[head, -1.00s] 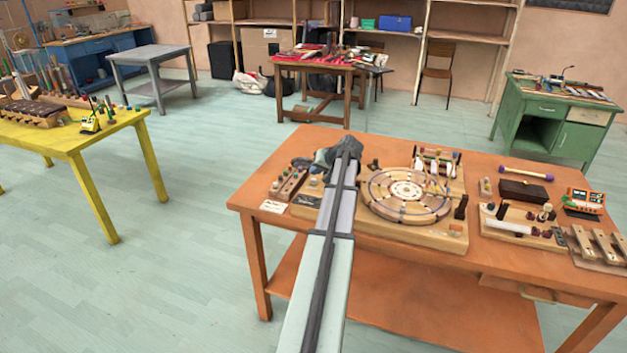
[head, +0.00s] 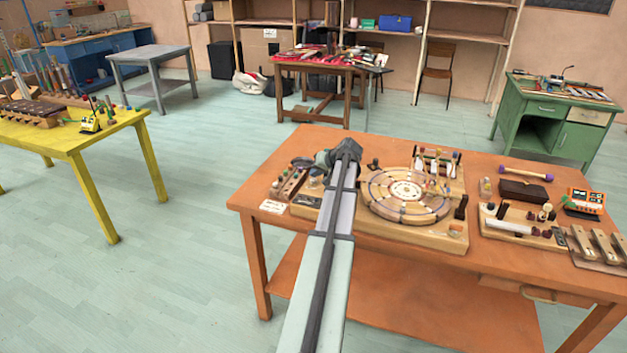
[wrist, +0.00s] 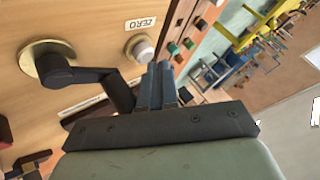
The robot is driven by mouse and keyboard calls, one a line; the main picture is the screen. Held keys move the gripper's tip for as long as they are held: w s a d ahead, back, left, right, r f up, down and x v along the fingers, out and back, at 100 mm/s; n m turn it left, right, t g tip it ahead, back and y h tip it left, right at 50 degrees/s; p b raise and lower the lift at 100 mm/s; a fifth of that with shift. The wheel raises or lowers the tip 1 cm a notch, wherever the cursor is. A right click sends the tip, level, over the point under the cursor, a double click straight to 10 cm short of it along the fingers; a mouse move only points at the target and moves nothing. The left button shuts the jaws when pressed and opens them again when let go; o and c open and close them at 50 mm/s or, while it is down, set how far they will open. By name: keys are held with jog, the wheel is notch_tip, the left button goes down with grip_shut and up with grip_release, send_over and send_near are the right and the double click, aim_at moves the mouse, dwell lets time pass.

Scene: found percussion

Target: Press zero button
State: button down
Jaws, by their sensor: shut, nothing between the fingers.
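The zero button is a pale round knob (wrist: 140,48) on the wooden board, beside a small white label reading ZERO (wrist: 140,22) in the wrist view. My gripper (wrist: 163,70) is shut and empty. Its two fingers lie side by side, with their tips just right of and below the button in that picture. I cannot tell whether they touch it. In the head view my gripper is over the left part of the orange table (head: 400,287), and my arm hides part of the board there.
A black crank (wrist: 85,76) on a brass disc lies left of my fingers in the wrist view. A row of coloured knobs (wrist: 180,50) lies beyond the button. In the head view a round dial (head: 405,190) stands right of my arm.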

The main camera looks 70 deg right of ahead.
aim_at(316, 183)
jog(key=shift+s+f, duration=0.1)
jog(key=shift+f, duration=0.7)
dwell(0.7)
jog(key=shift+r, duration=0.1)
jog(key=shift+s+d+r, duration=0.15)
jog(key=shift+s+r, duration=0.05)
jog(key=shift+r, duration=0.7)
jog(key=shift+w+r, duration=0.1)
jog(key=shift+r, duration=0.1)
jog(key=shift+r, duration=0.2)
notch_tip(316, 183, up, 4)
jog(key=shift+w+r, duration=0.1)
jog(key=shift+r, duration=0.1)
dwell(0.4)
